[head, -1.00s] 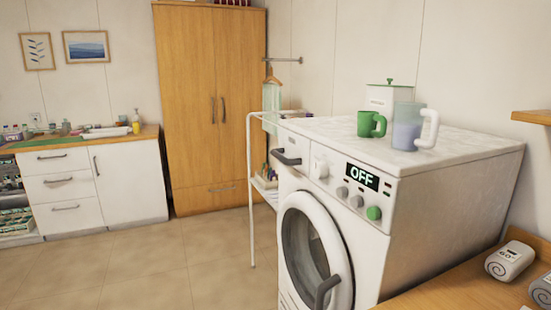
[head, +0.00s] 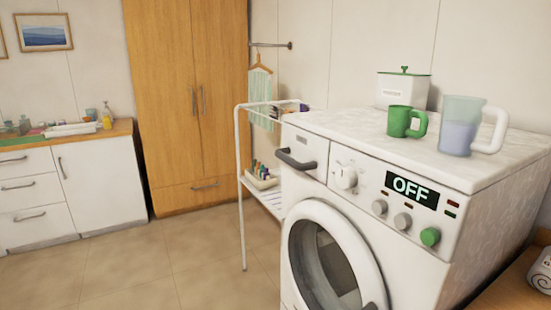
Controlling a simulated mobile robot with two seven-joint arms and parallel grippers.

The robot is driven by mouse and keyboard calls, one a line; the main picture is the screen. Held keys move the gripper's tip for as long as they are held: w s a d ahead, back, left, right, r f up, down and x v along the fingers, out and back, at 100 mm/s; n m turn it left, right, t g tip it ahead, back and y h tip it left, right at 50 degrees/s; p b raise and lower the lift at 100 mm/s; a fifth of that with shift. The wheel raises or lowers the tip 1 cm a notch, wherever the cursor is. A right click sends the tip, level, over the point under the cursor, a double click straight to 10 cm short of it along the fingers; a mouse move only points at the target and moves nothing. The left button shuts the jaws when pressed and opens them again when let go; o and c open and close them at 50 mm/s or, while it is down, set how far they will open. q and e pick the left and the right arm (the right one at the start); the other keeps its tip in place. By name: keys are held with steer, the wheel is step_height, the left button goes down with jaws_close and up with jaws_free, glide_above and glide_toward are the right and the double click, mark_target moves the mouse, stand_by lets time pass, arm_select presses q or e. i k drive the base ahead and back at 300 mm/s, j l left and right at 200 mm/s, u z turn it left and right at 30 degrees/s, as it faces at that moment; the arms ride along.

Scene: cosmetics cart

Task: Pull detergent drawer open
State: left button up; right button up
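The detergent drawer (head: 312,147) is at the upper left of the washing machine's front, with a dark grey bar handle (head: 296,160). The drawer looks shut, its face about flush with the front panel. The white washing machine (head: 460,215) stands at the right, its display reading OFF. Its round door (head: 335,262) is below the drawer and looks shut. Neither of my grippers shows in the head view.
A green mug (head: 400,121), a clear jug with bluish liquid (head: 460,127) and a white box (head: 403,90) stand on the machine top. A white rack (head: 240,190) stands just left of the machine. Open tiled floor (head: 160,275) lies in front and left.

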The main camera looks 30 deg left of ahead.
mark_target(303, 150)
steer(key=i+j, duration=0.1)
steer(key=j, duration=0.25)
steer(key=i+j, duration=0.1)
steer(key=j, duration=0.25)
steer(key=i+j, duration=0.15)
steer(key=j, duration=0.2)
steer(key=i+j, duration=0.1)
steer(key=j, duration=0.25)
steer(key=i+j, duration=0.1)
steer(key=j, duration=0.25)
